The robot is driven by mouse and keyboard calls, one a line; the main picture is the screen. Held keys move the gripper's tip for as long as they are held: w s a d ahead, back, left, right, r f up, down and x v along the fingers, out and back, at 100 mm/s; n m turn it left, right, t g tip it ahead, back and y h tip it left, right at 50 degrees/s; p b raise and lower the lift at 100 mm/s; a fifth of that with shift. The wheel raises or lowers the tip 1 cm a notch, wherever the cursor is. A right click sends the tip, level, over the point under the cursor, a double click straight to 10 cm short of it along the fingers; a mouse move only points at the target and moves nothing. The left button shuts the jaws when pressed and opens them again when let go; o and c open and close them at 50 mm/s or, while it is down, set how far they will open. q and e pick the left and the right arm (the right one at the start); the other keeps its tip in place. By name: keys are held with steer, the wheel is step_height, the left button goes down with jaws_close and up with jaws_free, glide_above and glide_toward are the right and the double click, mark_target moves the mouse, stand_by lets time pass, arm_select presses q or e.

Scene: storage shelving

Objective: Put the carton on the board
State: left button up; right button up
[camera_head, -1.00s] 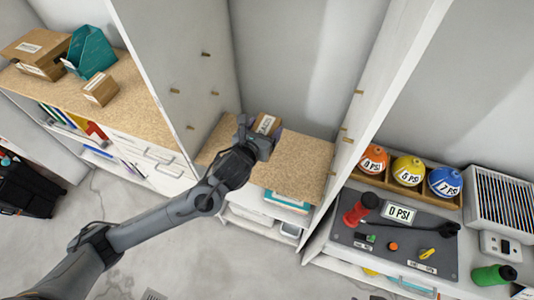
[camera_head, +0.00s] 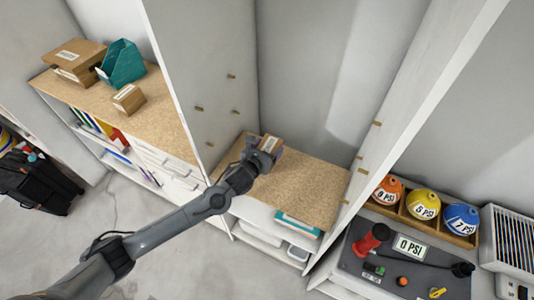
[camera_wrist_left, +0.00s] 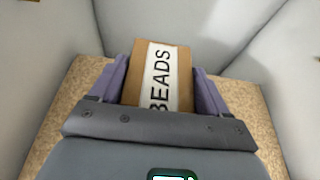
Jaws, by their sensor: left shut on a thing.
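The carton (camera_head: 271,145) is a small brown box with a white label. The board (camera_head: 308,186) is a speckled tan shelf surface between two grey-white uprights. The carton is over the back left part of the board. I cannot tell whether its underside touches the board. My right gripper is not in view.
Grey upright panels (camera_head: 205,65) with small pegs flank the board. At left, another speckled shelf (camera_head: 160,120) holds a large carton (camera_head: 74,58), a teal holder (camera_head: 122,62) and a small carton (camera_head: 129,98).

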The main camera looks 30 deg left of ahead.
arm_select(q)
steer(key=shift+w+a+f, duration=0.15)
steer(key=shift+a+f, duration=0.05)
steer(key=shift+f, duration=0.05)
step_height(320, 180, down, 4)
steer(key=shift+r+p, duration=0.25)
steer(key=shift+p, duration=0.15)
steer(key=shift+f, duration=0.1)
steer(key=shift+f, duration=0.15)
steer(key=o, duration=1.1)
